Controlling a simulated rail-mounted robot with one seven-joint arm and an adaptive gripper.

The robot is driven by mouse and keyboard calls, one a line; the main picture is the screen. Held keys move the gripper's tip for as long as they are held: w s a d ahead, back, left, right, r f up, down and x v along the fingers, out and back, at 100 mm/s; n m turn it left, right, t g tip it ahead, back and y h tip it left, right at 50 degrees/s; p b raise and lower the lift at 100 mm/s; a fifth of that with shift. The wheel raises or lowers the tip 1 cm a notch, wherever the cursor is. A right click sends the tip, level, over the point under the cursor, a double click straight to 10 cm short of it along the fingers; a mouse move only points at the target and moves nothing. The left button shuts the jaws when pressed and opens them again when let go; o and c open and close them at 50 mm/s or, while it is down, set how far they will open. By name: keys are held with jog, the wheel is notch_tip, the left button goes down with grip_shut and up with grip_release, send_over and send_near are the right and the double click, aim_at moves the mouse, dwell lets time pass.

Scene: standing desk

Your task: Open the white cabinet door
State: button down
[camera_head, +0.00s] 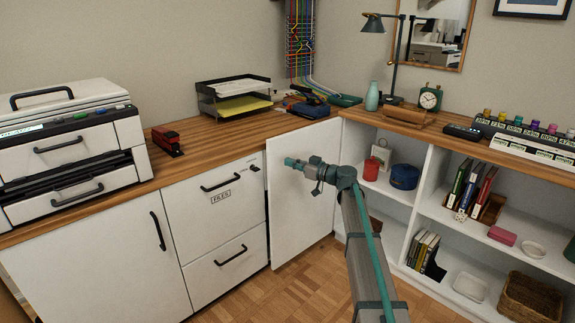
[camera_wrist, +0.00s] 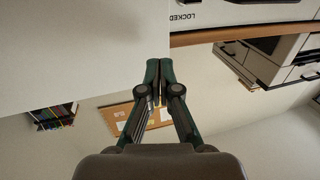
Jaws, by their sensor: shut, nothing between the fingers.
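The white cabinet door (camera_head: 290,225) is the plain panel right of the file drawers in the head view. Its top overlaps the wooden counter's front edge, so it appears swung out from the cabinet front. How far it is open is hard to tell. I see no handle on its visible face. My gripper (camera_head: 291,163) is in front of the door's upper part, fingers pointing left, shut and empty. In the wrist view, the shut fingertips (camera_wrist: 159,66) are beside the white panel (camera_wrist: 70,50); whether they touch it is unclear.
File drawers (camera_head: 215,205) with black handles and a small dark lever stand left of the door. Open white shelves (camera_head: 435,190) with books and boxes are close on the right. A printer (camera_head: 70,140) and paper tray (camera_head: 235,95) stand on the wooden counter. Parquet floor (camera_head: 310,285) is clear below.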

jog(key=s+d+p, duration=0.2)
jog(key=s+d, duration=0.4)
jog(key=s, duration=0.2)
jog(key=s+a+f+m+g+h, duration=0.2)
jog(key=s+f+m+g+h, duration=0.5)
jog(key=s+f, duration=1.35)
jog(key=s+d+f+m+g+h, duration=0.15)
jog(key=s+f+g, duration=0.35)
jog(key=s+f, duration=0.5)
jog(key=s+d+f+m+g+h, duration=0.15)
jog(key=s+f+g, duration=0.5)
jog(key=s, duration=0.65)
jog(key=s+d+f+g+h, duration=0.1)
jog(key=s+f+g+h, duration=0.15)
jog(key=s, duration=1.05)
jog(key=s+d+f+g+h, duration=0.1)
jog(key=s+f+g+h, duration=0.2)
jog(key=s, duration=1)
notch_tip(320, 180, up, 15)
jog(key=w+t+p, duration=0.2)
jog(key=t+p, duration=0.4)
jog(key=p, duration=2.5)
jog(key=shift+r+m+t+y, duration=0.2)
jog(key=shift+m+t+y, duration=0.1)
jog(key=shift+m+y, duration=0.15)
